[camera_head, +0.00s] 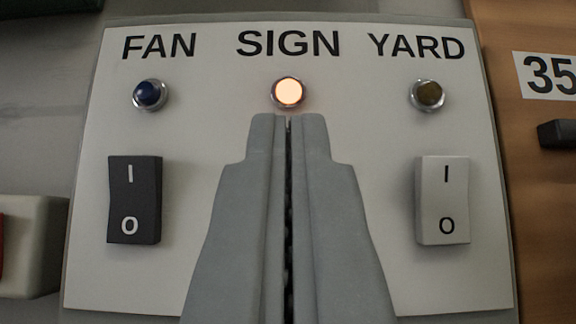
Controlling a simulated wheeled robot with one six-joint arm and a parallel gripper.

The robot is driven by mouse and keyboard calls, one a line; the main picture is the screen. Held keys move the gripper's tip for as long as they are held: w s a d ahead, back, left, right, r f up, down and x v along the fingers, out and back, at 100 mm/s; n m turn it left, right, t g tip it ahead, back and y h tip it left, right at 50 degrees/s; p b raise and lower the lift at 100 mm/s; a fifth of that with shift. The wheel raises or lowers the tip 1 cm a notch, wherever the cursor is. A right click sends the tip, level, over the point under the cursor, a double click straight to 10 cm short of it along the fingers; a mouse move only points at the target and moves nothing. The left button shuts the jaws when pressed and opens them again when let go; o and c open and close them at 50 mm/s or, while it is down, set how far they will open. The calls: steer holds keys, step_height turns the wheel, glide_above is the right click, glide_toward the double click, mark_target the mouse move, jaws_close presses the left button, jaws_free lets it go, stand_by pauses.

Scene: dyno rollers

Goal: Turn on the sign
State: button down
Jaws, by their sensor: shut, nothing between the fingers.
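The switch panel (205,115) faces me, with the labels FAN, SIGN and YARD along its top. Under the SIGN label (288,43) a round lamp (288,92) glows warm white. My gripper (288,120) is shut and empty, with its fingertips just below the SIGN lamp. Its fingers cover the middle of the panel, so any switch under the SIGN lamp is hidden. I cannot tell whether the fingertips touch the panel.
Left is a black FAN rocker (134,200) under a dark blue lamp (149,94). Right is a white YARD rocker (442,200) under a dull amber lamp (427,95). A pale box (35,245) with a red part stands at the left edge. A "35" label (549,78) is at right.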

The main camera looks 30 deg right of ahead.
steer(key=s+a+f, duration=0.4)
steer(key=s+f, duration=0.2)
steer(key=s, duration=0.1)
steer(key=shift+s+a, duration=0.3)
stand_by(0.3)
steer(key=s+a+f+n+g+y, duration=0.1)
steer(key=s+a+y, duration=0.25)
steer(key=a, duration=0.65)
steer(key=s+a+f+n+g+y, duration=0.15)
steer(key=a+y, duration=0.25)
steer(key=a, duration=0.6)
steer(key=s+a+f+n+g+y, duration=0.3)
steer(key=s+a+f+y, duration=0.4)
steer(key=s+a+f, duration=0.5)
steer(key=s+a+g, duration=0.1)
steer(key=s+a, duration=0.1)
steer(key=s, duration=0.1)
steer(key=shift+a+f+n, duration=0.15)
steer(key=shift+f+n, duration=0.1)
steer(key=shift+n, duration=0.1)
